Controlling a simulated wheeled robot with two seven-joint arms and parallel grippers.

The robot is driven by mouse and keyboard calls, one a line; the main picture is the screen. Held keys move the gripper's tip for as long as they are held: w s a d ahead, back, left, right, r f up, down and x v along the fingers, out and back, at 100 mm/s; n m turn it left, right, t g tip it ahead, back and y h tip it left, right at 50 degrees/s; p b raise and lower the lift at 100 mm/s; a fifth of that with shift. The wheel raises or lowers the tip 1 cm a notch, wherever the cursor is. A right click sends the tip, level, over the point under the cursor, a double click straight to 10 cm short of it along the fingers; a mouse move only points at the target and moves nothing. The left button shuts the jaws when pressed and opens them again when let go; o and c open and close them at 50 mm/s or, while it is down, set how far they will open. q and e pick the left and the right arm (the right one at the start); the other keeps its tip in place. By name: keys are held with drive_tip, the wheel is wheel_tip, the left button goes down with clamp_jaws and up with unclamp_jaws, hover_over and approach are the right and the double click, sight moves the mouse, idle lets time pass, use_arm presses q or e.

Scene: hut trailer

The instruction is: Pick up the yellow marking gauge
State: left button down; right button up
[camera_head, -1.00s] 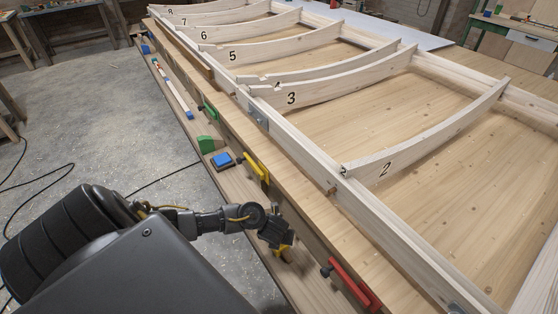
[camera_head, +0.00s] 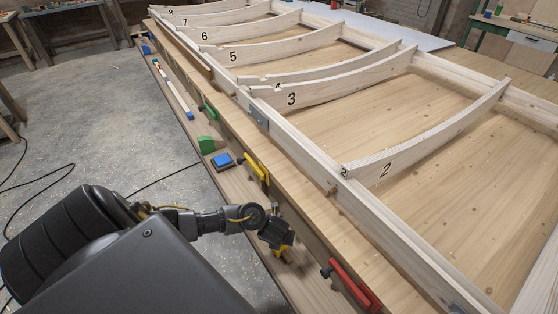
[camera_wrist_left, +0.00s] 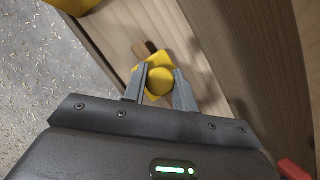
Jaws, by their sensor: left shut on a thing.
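The yellow marking gauge (camera_wrist_left: 160,81) has a round yellow part and a short wooden stem. In the left wrist view it sits between the two grey fingers of my left gripper (camera_wrist_left: 161,84), which is shut on it. The gauge is over or on the narrow wooden ledge; I cannot tell whether it touches the wood. In the head view my left gripper (camera_head: 280,243) hides most of the gauge, and only a bit of yellow (camera_head: 282,250) shows below it. My right gripper is not in view.
A yellow clamp (camera_head: 256,168), a red clamp (camera_head: 350,283) and a green clamp (camera_head: 209,111) sit along the bench edge. A blue block (camera_head: 222,161) and a green block (camera_head: 206,144) lie on the ledge (camera_head: 232,188). The numbered frame (camera_head: 330,187) stands on the bench.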

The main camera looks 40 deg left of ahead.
use_arm(q)
drive_tip(key=shift+r+p, duration=0.3)
drive_tip(key=shift+r, duration=0.3)
drive_tip(key=v, duration=0.1)
drive_tip(key=p+v, duration=0.2)
drive_tip(key=shift+w+r, duration=0.25)
drive_tip(key=s+d+r+p, duration=0.6)
drive_tip(key=s+d+r, duration=0.1)
drive_tip(key=s, duration=0.4)
drive_tip(key=shift+r+p, duration=0.3)
drive_tip(key=shift+r, duration=0.45)
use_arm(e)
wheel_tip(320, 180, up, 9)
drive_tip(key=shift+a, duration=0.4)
use_arm(q)
drive_tip(key=shift+s+d, duration=0.1)
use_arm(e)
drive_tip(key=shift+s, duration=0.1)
